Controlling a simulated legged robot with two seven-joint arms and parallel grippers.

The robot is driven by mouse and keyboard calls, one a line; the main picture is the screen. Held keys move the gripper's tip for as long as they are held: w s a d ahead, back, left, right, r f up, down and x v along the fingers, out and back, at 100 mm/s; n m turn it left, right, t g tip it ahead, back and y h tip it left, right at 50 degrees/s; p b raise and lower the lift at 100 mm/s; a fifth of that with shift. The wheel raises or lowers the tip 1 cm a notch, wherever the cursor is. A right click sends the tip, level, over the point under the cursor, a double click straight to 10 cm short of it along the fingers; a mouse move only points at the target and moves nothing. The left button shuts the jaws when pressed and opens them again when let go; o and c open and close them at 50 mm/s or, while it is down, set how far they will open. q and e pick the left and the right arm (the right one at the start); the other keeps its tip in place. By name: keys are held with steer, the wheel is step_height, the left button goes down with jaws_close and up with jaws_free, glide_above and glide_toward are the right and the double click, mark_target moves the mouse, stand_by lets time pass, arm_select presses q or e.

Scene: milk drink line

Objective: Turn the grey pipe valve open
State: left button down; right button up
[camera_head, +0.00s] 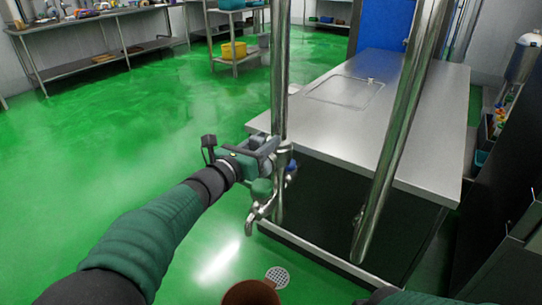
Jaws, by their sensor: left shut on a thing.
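The grey pipe valve (284,160) sits on a vertical steel pipe (280,75) in front of the steel counter. A curved metal spout (255,213) hangs below it, and a small blue part shows on its right side. My left gripper (269,148) reaches in from the left at the height of the valve and is shut on it. The fingers hide part of the valve, so its handle angle is hard to tell. My right gripper is out of view.
A thick slanted steel pipe (398,125) stands to the right. The steel counter (325,125) lies behind both pipes. A round floor drain (277,277) is below. Shelves (235,50) stand at the back. The green floor at the left is clear.

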arm_select(q)
steer(key=shift+s+d+f+m+b, duration=0.25)
steer(key=shift+f+m+b, duration=0.25)
steer(key=shift+m+b, duration=0.3)
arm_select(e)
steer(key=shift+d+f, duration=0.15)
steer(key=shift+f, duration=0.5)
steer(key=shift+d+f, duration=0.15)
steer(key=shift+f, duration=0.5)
arm_select(q)
steer(key=c, duration=1.1)
jaws_free()
steer(key=shift+d+r, duration=0.1)
steer(key=shift+c, duration=0.2)
steer(key=shift+o, duration=0.9)
steer(key=shift+w, duration=0.1)
steer(key=shift+r, duration=0.2)
steer(key=p+v, duration=0.2)
steer(key=v, duration=1.5)
steer(key=shift+p, duration=0.3)
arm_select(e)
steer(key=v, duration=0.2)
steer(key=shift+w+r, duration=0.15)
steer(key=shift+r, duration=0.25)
